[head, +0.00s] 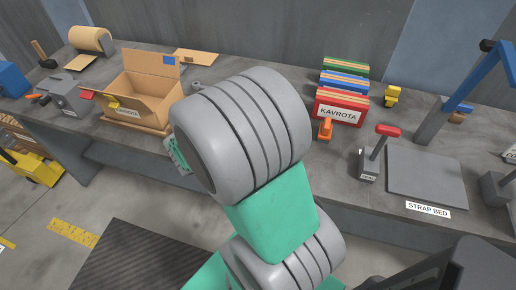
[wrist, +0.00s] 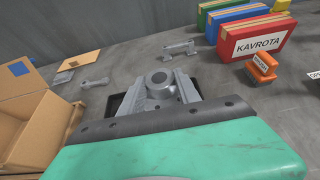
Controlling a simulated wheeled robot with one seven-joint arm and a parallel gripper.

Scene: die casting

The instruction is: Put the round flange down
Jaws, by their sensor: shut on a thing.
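In the wrist view the round flange (wrist: 160,79) is a grey metal piece with a round raised hub and a hole in its middle. My gripper (wrist: 158,94) is shut on it, with a jaw on each side. The flange is over the grey bench top, close to it; whether it touches the surface I cannot tell. In the head view my own arm hides the flange and the jaws.
Loose grey metal parts lie nearby, one behind (wrist: 180,48) and one at left (wrist: 95,83). Bare bench (wrist: 225,82) shows right of the flange.

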